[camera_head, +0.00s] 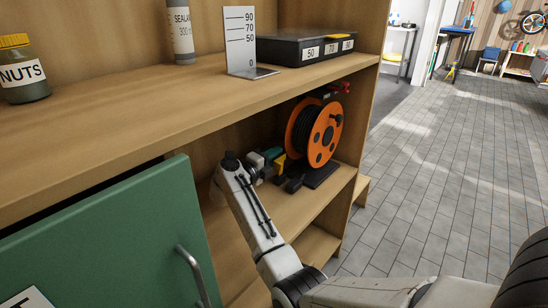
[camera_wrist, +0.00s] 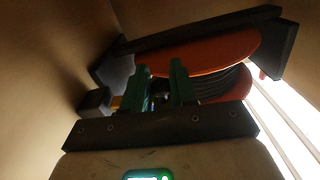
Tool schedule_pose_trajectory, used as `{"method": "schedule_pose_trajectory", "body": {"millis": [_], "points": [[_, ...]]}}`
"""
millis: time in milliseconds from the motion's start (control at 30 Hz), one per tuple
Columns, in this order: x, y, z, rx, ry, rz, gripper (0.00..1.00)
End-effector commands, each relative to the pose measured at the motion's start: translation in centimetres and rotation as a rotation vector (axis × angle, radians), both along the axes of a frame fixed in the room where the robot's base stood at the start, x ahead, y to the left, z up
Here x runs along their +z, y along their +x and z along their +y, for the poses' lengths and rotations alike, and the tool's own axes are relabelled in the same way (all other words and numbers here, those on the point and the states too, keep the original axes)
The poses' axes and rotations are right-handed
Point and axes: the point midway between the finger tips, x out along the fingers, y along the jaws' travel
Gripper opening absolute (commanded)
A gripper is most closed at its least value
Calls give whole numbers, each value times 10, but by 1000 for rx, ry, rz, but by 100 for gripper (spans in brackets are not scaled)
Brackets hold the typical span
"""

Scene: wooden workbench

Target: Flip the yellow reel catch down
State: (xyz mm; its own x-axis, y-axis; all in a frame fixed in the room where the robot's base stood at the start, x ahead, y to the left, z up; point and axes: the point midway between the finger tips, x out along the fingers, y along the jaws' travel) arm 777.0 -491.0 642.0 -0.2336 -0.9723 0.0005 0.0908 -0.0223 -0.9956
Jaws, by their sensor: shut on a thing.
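The orange cable reel (camera_head: 322,135) with dark cable stands on a black base on the lower shelf. It fills the upper middle of the wrist view (camera_wrist: 205,52). The yellow reel catch (camera_head: 279,164) shows at the reel's lower left, and as a small yellow bit beside the left finger in the wrist view (camera_wrist: 116,103). My gripper (camera_wrist: 160,80) has its green fingers at the reel, with a gap between them. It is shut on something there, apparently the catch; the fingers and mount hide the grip. In the head view my gripper (camera_head: 271,157) is partly hidden.
The wooden upper shelf (camera_head: 180,98) lies close above my arm. It holds a nuts jar (camera_head: 20,70), a sealant tube (camera_head: 180,30), a scale plate (camera_head: 240,40) and a black case (camera_head: 305,47). A green door (camera_head: 120,235) stands open at left. The floor at right is clear.

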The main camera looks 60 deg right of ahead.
Motion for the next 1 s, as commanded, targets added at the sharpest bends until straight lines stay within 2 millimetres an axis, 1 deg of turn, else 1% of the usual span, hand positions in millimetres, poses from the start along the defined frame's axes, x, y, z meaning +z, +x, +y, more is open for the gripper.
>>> {"method": "schedule_pose_trajectory", "body": {"millis": [167, 367, 667, 1000], "points": [[0, -3, 2, 0, -7, -42, 0], [2, -10, 4, 1, -33, -156, 0], [0, -29, 9, 1, -98, -421, 0], [-9, -49, 13, 2, -174, -737, 0]]}}
